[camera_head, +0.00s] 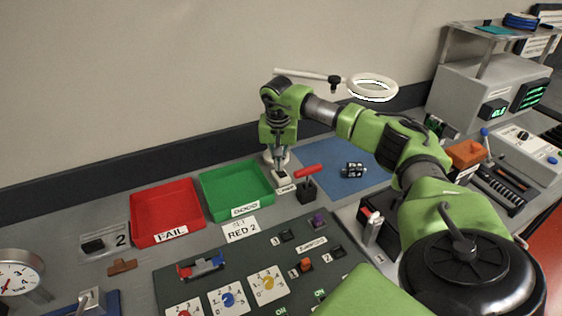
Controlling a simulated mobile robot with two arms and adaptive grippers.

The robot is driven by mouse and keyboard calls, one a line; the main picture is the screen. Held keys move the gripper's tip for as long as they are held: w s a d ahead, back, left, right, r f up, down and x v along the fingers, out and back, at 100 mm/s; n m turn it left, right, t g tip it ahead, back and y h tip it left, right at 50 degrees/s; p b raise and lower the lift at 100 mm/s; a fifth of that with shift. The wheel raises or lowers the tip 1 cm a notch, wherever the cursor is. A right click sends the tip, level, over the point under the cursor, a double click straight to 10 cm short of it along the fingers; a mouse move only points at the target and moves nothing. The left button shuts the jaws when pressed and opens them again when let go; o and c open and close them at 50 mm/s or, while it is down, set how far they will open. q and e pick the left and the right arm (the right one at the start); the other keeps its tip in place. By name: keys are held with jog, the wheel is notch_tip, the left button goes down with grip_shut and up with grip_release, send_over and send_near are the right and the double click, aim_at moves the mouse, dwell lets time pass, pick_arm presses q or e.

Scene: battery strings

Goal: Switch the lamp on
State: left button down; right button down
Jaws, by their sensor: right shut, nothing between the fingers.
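The lamp is a pale ring head (373,87) on a thin arm (303,75) above the back of the bench. A bright white band shows along the ring's lower edge; I cannot tell for sure whether it is lit. A small pale block with a dark top and a label (285,188) sits at the lamp's foot. My right gripper (282,168) points down, shut and empty, right over this block. Its fingertips are at or just above the block; contact cannot be made out. My left gripper is not in view.
A red lever (309,171) on a black base stands close to the right of my gripper. A green tray (237,190) and a red FAIL tray (165,212) lie to the left. A blue mat (325,155) with a small black part is behind. A dark switch panel (240,262) fills the front.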

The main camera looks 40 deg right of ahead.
jog(key=shift+s+a+f, duration=0.1)
jog(key=shift+f, duration=0.05)
jog(key=shift+r+p, duration=2.75)
jog(key=shift+r, duration=0.75)
jog(key=shift+f, duration=0.1)
